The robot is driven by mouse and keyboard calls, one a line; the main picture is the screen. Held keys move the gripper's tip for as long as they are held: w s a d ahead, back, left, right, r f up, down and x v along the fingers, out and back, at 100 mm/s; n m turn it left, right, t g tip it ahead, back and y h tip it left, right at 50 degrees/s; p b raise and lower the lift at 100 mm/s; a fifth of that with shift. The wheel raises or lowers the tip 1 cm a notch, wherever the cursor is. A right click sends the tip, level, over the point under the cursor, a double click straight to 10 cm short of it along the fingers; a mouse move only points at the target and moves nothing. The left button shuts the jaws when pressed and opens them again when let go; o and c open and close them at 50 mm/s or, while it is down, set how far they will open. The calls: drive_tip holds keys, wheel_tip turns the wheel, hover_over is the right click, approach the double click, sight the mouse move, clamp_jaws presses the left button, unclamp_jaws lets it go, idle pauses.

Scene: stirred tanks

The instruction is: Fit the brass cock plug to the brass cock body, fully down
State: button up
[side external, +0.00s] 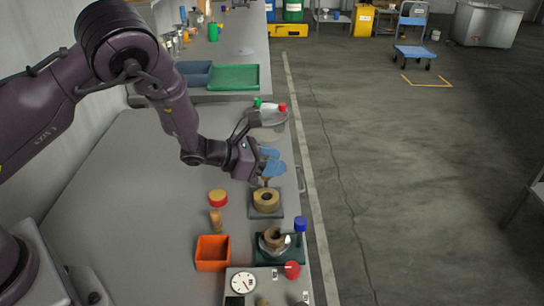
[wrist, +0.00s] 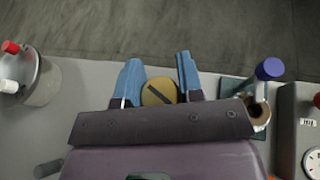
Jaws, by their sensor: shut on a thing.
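My gripper (side external: 270,168) has blue fingers pointing down over the bench's right side. It is shut on the brass cock plug, whose round, slotted top (wrist: 158,92) shows between the fingers in the wrist view. In the side view only a small part of the plug (side external: 263,182) shows under the fingers. The brass cock body (side external: 266,202), a thick tan ring with a dark central opening, sits on a grey plate just below. The plug seems to be above or at the opening; I cannot tell how deep it sits. The wrist view hides the body.
A brown ring-shaped part (side external: 274,238) stands on a green base with a blue-capped post (side external: 300,224). A red-and-yellow lid (side external: 217,197), an orange bin (side external: 212,253) and a dial (side external: 241,283) are near. The left bench is clear.

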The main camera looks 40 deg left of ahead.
drive_tip(key=shift+f, duration=2.3)
drive_tip(key=shift+f, duration=1.5)
idle(0.5)
